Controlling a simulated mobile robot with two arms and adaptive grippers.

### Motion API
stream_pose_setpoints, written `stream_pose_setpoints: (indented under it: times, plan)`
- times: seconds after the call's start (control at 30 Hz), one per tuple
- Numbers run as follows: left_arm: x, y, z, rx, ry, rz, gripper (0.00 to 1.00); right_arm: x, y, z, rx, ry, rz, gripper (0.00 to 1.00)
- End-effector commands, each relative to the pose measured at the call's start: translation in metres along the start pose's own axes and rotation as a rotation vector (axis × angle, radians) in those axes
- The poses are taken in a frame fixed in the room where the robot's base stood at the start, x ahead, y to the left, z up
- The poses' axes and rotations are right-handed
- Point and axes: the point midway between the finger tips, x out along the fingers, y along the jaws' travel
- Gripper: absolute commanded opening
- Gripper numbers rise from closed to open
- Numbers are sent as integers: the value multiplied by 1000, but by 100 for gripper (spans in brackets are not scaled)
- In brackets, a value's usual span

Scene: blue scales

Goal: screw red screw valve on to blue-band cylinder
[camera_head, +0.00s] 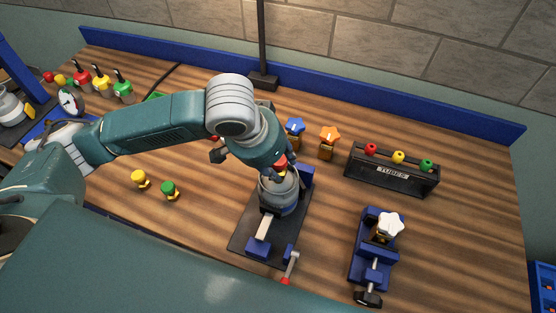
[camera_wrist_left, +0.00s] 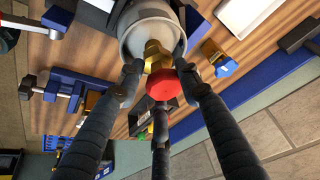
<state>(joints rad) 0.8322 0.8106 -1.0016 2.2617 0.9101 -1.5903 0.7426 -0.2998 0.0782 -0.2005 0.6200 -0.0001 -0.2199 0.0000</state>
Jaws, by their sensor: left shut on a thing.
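The red screw valve (camera_head: 281,161) is held in my left gripper (camera_head: 278,168), right at the top of a grey metal cylinder (camera_head: 278,193). The cylinder stands in a blue-and-black vise (camera_head: 262,225); I cannot make out a blue band on it. In the left wrist view, the dark fingers of my left gripper (camera_wrist_left: 162,88) close around the red knob (camera_wrist_left: 160,85). Its brass stem (camera_wrist_left: 155,56) points to the grey cylinder (camera_wrist_left: 148,27). I cannot tell whether the threads engage. My right gripper is not in view.
A second blue vise (camera_head: 368,249) with a white-knobbed valve (camera_head: 389,224) stands right. A black tube rack (camera_head: 392,175) is behind it. Blue (camera_head: 294,127) and orange (camera_head: 329,136) valves stand behind the cylinder. Yellow (camera_head: 141,179) and green (camera_head: 170,190) pieces lie left on open table.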

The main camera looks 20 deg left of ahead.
Motion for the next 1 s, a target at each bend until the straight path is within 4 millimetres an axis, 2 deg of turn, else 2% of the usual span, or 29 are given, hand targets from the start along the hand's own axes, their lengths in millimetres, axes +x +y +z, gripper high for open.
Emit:
stream_pose_setpoints:
  times: [0.83,0.87,0.93,1.0]
  plan:
    - [20,0,8,0,0,-1,0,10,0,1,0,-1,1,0]
    - [19,0,8,0,0,-1,41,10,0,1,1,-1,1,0]
    - [19,0,8,0,0,-1,55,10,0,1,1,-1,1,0]
    - [19,0,8,0,0,0,57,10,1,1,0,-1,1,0]
